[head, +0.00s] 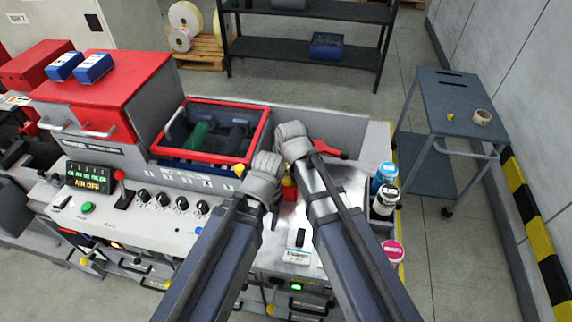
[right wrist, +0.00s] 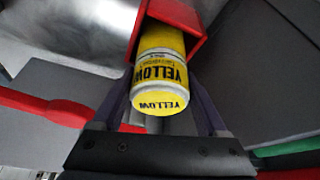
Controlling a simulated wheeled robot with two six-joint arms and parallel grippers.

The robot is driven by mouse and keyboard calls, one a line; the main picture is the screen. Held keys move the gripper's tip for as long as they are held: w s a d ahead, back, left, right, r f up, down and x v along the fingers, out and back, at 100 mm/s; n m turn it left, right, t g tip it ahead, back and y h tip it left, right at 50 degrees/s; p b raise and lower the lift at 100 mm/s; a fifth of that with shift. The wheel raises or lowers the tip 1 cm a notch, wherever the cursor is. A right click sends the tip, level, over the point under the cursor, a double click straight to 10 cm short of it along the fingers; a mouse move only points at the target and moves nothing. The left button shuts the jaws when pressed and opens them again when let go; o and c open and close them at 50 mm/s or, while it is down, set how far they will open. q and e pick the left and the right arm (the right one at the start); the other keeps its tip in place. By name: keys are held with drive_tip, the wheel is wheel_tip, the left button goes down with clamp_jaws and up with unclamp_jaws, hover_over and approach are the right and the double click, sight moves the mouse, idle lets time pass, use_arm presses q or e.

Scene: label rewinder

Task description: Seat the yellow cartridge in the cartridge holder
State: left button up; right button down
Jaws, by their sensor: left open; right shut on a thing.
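The yellow cartridge (right wrist: 160,75) is a cylinder with a white band and YELLOW lettering. In the right wrist view it lies between the two fingers of my right gripper (right wrist: 165,100), which is shut on it. Its far end is inside the mouth of a red square sleeve (right wrist: 178,12), apparently the cartridge holder; how deep it sits is hidden. In the head view a small patch of the cartridge (head: 287,182) shows between my forearms, and the right fingers are hidden. My left gripper (head: 274,216) is open beside it, over the machine top, mostly hidden by its wrist.
Blue (head: 384,176), white-and-black (head: 385,200) and magenta (head: 393,251) containers stand at the machine's right edge. A red lever (head: 328,149) is close to my right wrist. A red-rimmed bin (head: 264,124) lies to the left. A grey cart (head: 455,100) stands at right.

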drive_tip(key=shift+f, duration=0.15)
unclamp_jaws()
drive_tip(key=p+v, duration=0.7)
drive_tip(key=v, duration=0.1)
idle(0.3)
drive_tip(key=shift+w+f, duration=0.1)
drive_tip(key=shift+f, duration=0.1)
